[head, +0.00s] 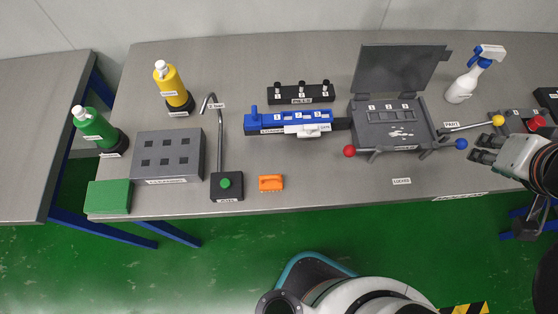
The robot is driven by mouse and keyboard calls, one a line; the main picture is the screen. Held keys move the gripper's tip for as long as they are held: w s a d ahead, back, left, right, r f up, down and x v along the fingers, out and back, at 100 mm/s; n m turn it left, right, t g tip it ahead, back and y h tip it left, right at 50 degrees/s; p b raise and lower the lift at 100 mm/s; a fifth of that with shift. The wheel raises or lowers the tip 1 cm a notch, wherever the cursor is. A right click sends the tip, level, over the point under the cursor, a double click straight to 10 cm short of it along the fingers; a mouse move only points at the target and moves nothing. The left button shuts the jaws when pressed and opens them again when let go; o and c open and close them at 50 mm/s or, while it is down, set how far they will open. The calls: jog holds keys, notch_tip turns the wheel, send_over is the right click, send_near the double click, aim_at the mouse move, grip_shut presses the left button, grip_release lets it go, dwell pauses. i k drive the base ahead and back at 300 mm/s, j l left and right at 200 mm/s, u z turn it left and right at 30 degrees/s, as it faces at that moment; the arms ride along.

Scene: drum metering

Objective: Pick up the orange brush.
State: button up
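The orange brush (270,183) lies on the grey table (320,190) near its front edge, just right of a black base with a green button. It is small and fully visible in the head view. My gripper (477,148) is at the right side of the table, far to the right of the brush. Its fingers point left and look spread apart, with nothing seen between them. It is beside a lever with a yellow knob.
Left of the brush stand the green-button base (227,186) with a bent metal pipe, a grey block with holes (168,157) and a green block (109,197). Behind are a blue device (290,121) and an open grey box (392,127).

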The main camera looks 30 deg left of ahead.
aim_at(270, 183)
jog(key=u, duration=0.4)
jog(key=j+u, duration=0.15)
jog(key=u, duration=0.25)
jog(key=j+u, duration=0.1)
jog(key=u, duration=0.3)
jog(key=j+u, duration=0.1)
jog(key=u, duration=0.3)
jog(key=k+u, duration=0.15)
jog(key=u, duration=0.25)
jog(key=k+u, duration=0.15)
jog(key=u, duration=0.25)
jog(key=k+j+u, duration=0.1)
jog(key=u, duration=0.25)
jog(key=k+j+u, duration=0.1)
jog(key=j+u, duration=0.1)
jog(key=j, duration=0.25)
jog(key=i+l+z, duration=0.2)
jog(key=l, duration=0.3)
jog(key=k, duration=0.1)
